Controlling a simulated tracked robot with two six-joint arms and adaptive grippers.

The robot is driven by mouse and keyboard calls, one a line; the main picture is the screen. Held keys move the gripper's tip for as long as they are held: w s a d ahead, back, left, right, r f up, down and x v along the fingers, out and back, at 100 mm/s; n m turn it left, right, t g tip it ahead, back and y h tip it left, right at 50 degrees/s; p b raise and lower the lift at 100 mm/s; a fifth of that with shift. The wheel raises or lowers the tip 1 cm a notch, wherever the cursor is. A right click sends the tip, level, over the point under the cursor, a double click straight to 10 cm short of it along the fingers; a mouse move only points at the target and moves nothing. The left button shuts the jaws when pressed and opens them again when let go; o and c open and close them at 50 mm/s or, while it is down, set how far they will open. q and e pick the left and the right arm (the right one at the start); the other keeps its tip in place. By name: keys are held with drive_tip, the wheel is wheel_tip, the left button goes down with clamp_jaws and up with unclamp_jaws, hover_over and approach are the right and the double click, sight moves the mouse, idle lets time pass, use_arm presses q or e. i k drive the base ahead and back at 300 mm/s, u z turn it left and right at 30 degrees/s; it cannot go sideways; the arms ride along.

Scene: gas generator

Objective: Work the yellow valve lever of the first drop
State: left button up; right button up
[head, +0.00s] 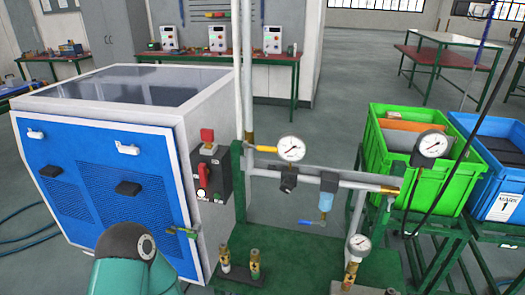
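A yellow valve lever (266,149) lies about level on the upright grey pipe, left of a round white gauge (291,148). A second small yellow part (389,190) sits at the right end of the level pipe (325,178), below another gauge (433,144). I cannot tell from this view which one belongs to the first drop. A teal link of my own arm (122,265) stands at the bottom left, in front of the blue cabinet and apart from the pipes. Neither gripper shows in the head view.
The blue and white cabinet (100,165) fills the left, with a red-handled switch box (209,172) on its side. Brass fittings (255,264) stand on the green bench (300,268). A green crate (378,160) and blue crate (508,180) stand at right.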

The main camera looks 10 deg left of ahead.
sight(245, 145)
drive_tip(key=u, duration=1)
drive_tip(key=i, duration=0.15)
drive_tip(key=z, duration=2.65)
drive_tip(key=k, duration=1.05)
drive_tip(key=u, duration=1.1)
drive_tip(key=i, duration=1)
